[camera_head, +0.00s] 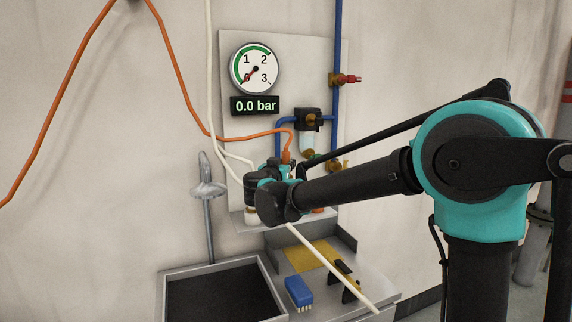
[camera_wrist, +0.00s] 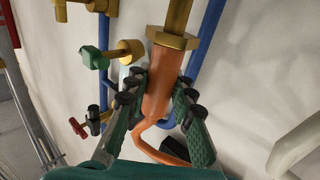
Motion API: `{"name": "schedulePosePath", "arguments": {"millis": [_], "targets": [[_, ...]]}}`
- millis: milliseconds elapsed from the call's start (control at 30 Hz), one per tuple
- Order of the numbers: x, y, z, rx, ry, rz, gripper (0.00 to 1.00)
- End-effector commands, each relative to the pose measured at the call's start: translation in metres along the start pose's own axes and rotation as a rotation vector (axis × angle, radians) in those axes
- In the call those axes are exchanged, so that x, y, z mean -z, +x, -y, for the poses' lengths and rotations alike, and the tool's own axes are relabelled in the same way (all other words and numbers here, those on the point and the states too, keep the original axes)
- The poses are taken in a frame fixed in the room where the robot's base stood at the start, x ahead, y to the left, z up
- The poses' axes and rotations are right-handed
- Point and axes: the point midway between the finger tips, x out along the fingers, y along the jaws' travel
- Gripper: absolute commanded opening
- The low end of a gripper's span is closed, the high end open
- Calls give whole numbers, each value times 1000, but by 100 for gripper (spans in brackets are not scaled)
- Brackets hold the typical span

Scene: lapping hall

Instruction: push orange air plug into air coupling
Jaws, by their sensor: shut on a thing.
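The orange air plug (camera_wrist: 157,92) is between the two ribbed fingers of my gripper (camera_wrist: 160,84), which is shut on it. Its upper end meets the brass hex collar of the air coupling (camera_wrist: 172,40) in the wrist view. The two look in line and close or touching; I cannot tell how deep the plug sits. An orange hose (camera_wrist: 148,146) bends away from the plug's lower end. In the head view the plug (camera_head: 286,156) shows above my gripper, with the hose curving down into it; the coupling is hidden there behind my arm.
A gauge (camera_head: 254,68) points near zero and its display (camera_head: 255,105) reads 0.0 bar. Blue pipes (camera_head: 338,60) and a red-handled valve (camera_head: 345,79) are on the wall panel. A green-knobbed brass fitting (camera_wrist: 95,58) is left of the plug. A blue brush (camera_head: 298,291) lies on the bench below.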

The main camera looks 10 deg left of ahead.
Motion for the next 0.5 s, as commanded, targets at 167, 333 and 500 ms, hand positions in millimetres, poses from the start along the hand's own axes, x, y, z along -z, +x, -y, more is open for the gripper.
{"name": "schedulePosePath", "arguments": {"millis": [167,333,500], "targets": [[0,0,0,0,0,0,0],[-2,0,0,0,0,0,0],[-6,0,0,0,0,0,0]]}}
